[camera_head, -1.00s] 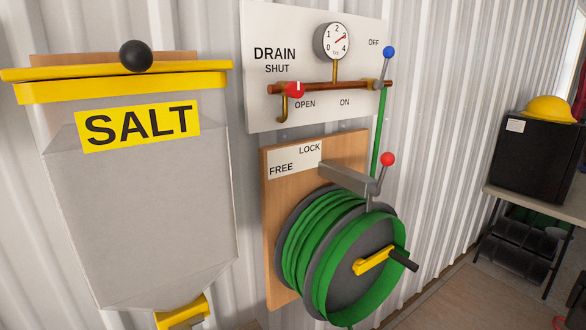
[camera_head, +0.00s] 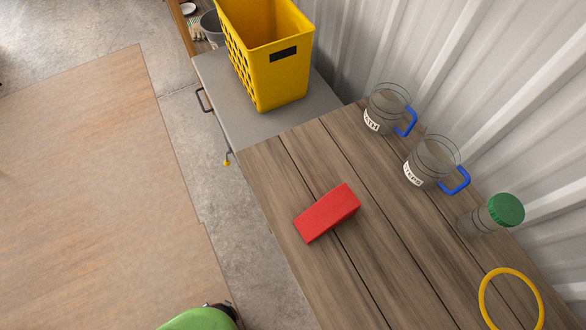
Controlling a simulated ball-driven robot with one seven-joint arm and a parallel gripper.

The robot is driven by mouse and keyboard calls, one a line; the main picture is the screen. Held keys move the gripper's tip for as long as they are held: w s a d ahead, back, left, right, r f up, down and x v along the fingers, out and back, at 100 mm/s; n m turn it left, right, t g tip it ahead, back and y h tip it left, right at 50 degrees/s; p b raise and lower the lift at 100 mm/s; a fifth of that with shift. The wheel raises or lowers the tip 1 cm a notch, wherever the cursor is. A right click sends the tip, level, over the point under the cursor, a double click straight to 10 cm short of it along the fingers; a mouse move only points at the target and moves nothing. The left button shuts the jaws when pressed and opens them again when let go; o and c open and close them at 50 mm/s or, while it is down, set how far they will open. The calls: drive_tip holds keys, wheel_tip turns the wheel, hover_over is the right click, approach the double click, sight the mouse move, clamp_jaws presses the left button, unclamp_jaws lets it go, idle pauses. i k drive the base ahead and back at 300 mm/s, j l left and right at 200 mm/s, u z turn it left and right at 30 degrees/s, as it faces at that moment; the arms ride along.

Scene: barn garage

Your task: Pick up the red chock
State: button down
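The red chock (camera_head: 328,213) is a red block lying on the brown plank-topped table (camera_head: 290,160), near its left edge. Nothing touches it and its top is fully in view. My gripper is not in view. A green rounded shape (camera_head: 203,319) shows at the bottom edge of the picture, left of the table; I cannot tell what it is.
Two clear jugs with blue handles (camera_head: 388,108) (camera_head: 432,163), a green-lidded jar (camera_head: 490,214) and a yellow ring (camera_head: 511,300) are on the table's right side. A yellow basket (camera_head: 265,55) stands on a grey top behind.

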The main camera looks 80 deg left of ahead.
sight(339, 204)
drive_tip(key=u, duration=2.1)
drive_tip(key=i+l+u, duration=0.15)
drive_tip(key=l+u, duration=0.2)
drive_tip(key=i+l+u, duration=0.1)
drive_tip(key=l+u, duration=0.6)
drive_tip(key=l, duration=0.25)
